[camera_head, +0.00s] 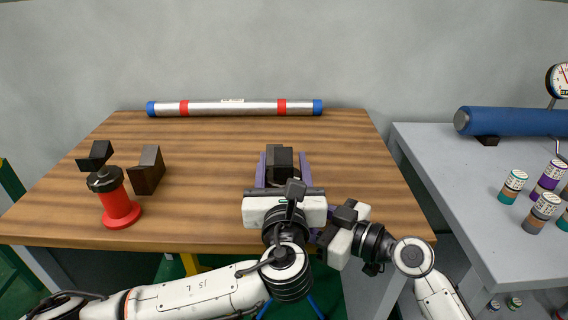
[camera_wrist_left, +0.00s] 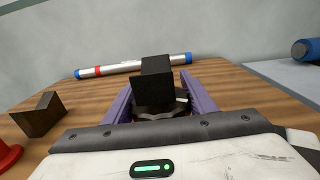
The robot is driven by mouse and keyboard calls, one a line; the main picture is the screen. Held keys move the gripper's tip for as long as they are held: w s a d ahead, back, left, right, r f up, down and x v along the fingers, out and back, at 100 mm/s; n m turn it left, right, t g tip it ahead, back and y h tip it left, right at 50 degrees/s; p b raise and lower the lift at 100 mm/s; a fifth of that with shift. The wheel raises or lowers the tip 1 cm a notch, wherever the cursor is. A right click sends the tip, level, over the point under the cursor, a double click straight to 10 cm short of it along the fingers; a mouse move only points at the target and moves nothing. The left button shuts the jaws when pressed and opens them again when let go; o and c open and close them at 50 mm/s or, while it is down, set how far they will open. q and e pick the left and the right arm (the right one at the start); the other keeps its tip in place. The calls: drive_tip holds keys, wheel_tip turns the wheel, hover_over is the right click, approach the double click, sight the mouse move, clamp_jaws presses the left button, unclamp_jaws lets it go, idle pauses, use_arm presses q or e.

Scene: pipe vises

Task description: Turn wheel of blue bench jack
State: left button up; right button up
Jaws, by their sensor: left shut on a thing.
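My left gripper (camera_head: 283,168) has its two purple fingers on either side of the jack's dark round wheel (camera_wrist_left: 165,112), shut on it. A black block (camera_wrist_left: 156,78) sits above the wheel, between the fingers in the picture; it also shows in the head view (camera_head: 275,156). The blue body of the bench jack is hidden behind my gripper. My right gripper (camera_head: 323,222) is close to the right of my left one, low at the bench's front edge. Its fingers are mostly hidden, and their opening cannot be told.
A red jack (camera_head: 120,207) with a black wheel and top block stands at the left, beside a dark block (camera_head: 147,170). A silver pipe (camera_head: 230,108) lies at the back of the wooden bench (camera_head: 210,150). A grey table (camera_head: 435,165) with a blue cylinder (camera_head: 505,121) is at right.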

use_arm(q)
drive_tip(key=o, duration=1.1)
drive_tip(key=s, duration=1.2)
drive_tip(key=shift+d, duration=0.1)
